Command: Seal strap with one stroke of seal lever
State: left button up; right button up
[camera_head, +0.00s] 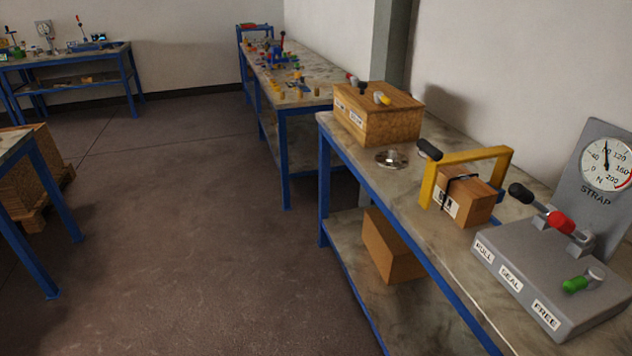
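The grey strapping unit (545,268) stands on the near right of the bench, its front labelled PULL, SEAL and FREE. The seal lever with the red grip (560,223) sits between the black-gripped lever (521,193) and the green-gripped lever (576,284). A small brown carton (472,203) with a dark strap (462,178) around it stands at the yellow frame (428,186). The STRAP dial (606,164) has its needle pointing nearly straight up, slightly left. Neither of my grippers is in view.
Another black grip (429,149) sticks out near the yellow frame. A wooden box (378,116) with small levers on top and a round metal flange (391,158) stand farther along the bench. A carton (388,247) is on the lower shelf. The floor (200,230) left is clear.

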aim_at(592, 275)
jog(key=z, duration=1.45)
